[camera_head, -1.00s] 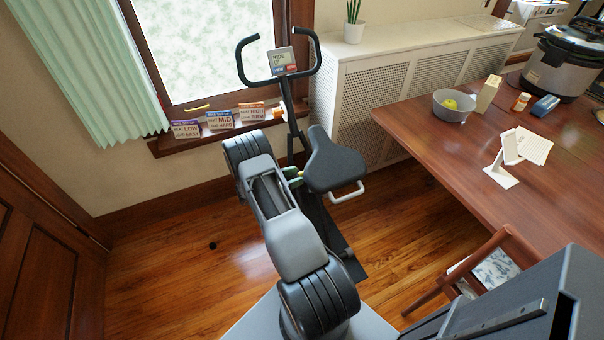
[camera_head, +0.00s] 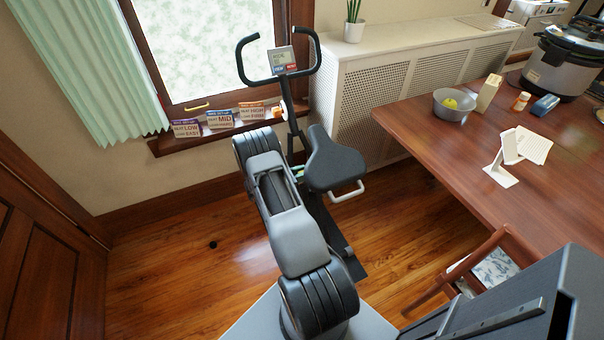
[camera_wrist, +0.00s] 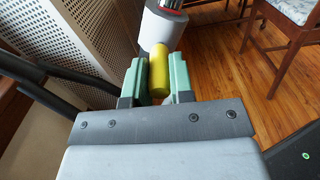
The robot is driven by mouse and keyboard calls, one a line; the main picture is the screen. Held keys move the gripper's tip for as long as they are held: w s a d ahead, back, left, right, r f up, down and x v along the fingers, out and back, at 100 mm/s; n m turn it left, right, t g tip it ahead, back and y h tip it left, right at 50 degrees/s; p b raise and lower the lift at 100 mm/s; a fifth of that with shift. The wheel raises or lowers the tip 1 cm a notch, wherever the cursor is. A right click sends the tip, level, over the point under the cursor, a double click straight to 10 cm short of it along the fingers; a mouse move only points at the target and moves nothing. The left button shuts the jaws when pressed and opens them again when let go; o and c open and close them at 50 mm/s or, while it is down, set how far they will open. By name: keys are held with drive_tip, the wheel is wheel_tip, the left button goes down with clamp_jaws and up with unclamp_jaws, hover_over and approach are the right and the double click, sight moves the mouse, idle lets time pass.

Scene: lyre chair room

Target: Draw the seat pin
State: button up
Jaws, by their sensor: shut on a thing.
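The exercise bike's black seat (camera_head: 335,165) with a pale handle (camera_head: 347,193) shows in the head view. In the wrist view, my gripper's (camera_wrist: 160,70) two green fingers are shut on a yellow cylinder, the seat pin (camera_wrist: 159,72). The pin's far end meets or overlaps a pale grey post (camera_wrist: 160,27) with dark and red detail at its top. I cannot tell how far the pin sits in the post. In the head view my arm hides most of the gripper and the pin; only a sliver of green (camera_head: 299,171) shows left of the seat.
The handlebar (camera_head: 243,62) and console (camera_head: 282,60) rise behind the seat. Three cards (camera_head: 219,119) stand on the windowsill. A white radiator cover (camera_head: 370,95) lies behind, a wooden table (camera_head: 450,145) to the right, and a chair (camera_head: 480,270) below it.

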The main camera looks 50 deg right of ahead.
clamp_jaws()
drive_tip(key=shift+b+v, duration=0.45)
drive_tip(key=shift+v, duration=0.4)
drive_tip(key=shift+o, duration=1.7)
unclamp_jaws()
drive_tip(key=shift+w+a, duration=0.1)
drive_tip(key=shift+a, duration=0.05)
drive_tip(key=shift+o, duration=1.3)
drive_tip(key=b+v, duration=0.1)
drive_tip(key=v, duration=1.2)
drive_tip(key=shift+a, duration=0.3)
